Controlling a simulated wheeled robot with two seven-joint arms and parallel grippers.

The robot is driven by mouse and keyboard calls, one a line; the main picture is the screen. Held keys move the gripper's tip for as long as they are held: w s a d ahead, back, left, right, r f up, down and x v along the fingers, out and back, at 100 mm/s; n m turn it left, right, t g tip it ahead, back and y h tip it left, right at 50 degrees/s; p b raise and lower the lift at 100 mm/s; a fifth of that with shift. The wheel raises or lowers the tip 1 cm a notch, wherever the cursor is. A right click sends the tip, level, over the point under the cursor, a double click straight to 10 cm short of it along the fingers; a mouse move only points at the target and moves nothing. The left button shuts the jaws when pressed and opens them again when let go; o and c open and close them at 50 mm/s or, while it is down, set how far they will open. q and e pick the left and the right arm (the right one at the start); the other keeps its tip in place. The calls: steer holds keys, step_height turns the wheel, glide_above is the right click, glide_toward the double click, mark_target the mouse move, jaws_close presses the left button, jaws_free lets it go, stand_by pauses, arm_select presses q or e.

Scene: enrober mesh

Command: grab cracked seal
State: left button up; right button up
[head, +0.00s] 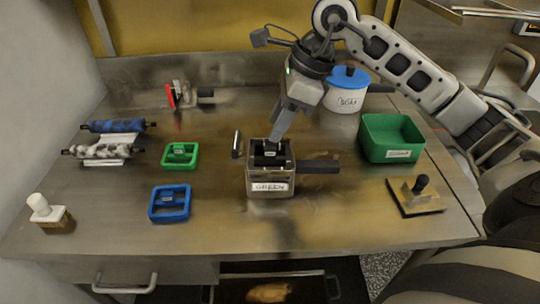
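No part in view can be told for sure as a cracked seal; any crack is too small to see. A green frame-shaped piece (180,156) and a blue one (169,203) lie flat on the left half of the table. A metal box labelled "GREEN" (270,188) stands at the middle with dark parts inside. My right gripper (272,147) points down into its top opening. Its fingertips are partly hidden against the dark inside, so I cannot tell whether it holds anything. My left gripper is out of view.
A green bin (390,149) and a blue-lidded white pot (346,99) stand right. A black-knobbed board (416,205) lies at front right. Rollers (115,125), a white-knobbed block (50,222) and a red-tipped tool (170,95) are left. Below is an open drawer (275,289). The front middle is clear.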

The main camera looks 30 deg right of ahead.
mark_target(271, 147)
steer(key=f, duration=0.2)
steer(key=a+f+p, duration=0.1)
steer(key=f, duration=0.1)
steer(key=shift+f, duration=0.1)
steer(key=shift+w+a+f, duration=0.1)
steer(key=shift+w+f, duration=0.05)
steer(key=shift+f, duration=0.35)
jaws_close()
